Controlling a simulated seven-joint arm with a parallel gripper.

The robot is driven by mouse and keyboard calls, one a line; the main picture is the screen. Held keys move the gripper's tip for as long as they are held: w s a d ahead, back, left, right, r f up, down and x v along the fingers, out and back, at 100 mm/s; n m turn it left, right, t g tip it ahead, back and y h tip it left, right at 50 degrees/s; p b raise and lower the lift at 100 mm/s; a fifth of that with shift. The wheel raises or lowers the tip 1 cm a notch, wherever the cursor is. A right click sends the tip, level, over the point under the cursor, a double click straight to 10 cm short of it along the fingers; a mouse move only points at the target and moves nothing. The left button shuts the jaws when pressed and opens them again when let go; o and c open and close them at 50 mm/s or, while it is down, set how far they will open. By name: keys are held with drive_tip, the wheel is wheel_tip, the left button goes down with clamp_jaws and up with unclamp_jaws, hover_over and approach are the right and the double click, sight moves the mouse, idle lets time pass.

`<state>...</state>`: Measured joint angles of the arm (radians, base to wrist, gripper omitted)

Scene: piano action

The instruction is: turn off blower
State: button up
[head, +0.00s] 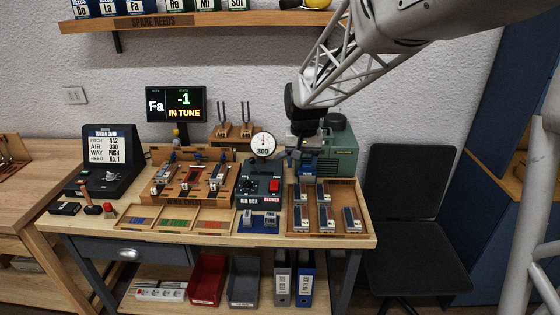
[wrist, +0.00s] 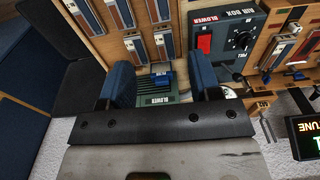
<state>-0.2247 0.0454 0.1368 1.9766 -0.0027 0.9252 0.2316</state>
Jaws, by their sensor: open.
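The dark air box (head: 258,187) stands near the middle of the bench, with a red switch (head: 274,185) on its right side above a BLOWER label. In the wrist view the red switch (wrist: 204,43) is right of my gripper's fingers, beside a black knob (wrist: 241,40). The green blower (head: 341,150) stands at the back right of the bench, partly hidden by my arm. My gripper (head: 303,163) hangs just in front of it, blue fingers apart and empty. In the wrist view, the blower's labelled green housing (wrist: 160,97) shows between my fingers (wrist: 160,76). The fingers are apart from the switch.
A round gauge (head: 263,145) rises behind the air box, close left of my gripper. A wooden tray (head: 365,205) with several reed blocks lies to the right. A display (head: 176,104) reads "IN TUNE". A black chair (head: 405,195) stands right of the bench.

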hover_over(274, 188)
drive_tip(key=shift+g, duration=0.3)
wheel_tip(274, 188, down, 8)
drive_tip(key=shift+f, duration=0.15)
drive_tip(key=shift+s+f, duration=0.1)
drive_tip(key=shift+f, duration=3.8)
drive_tip(key=shift+c, duration=0.3)
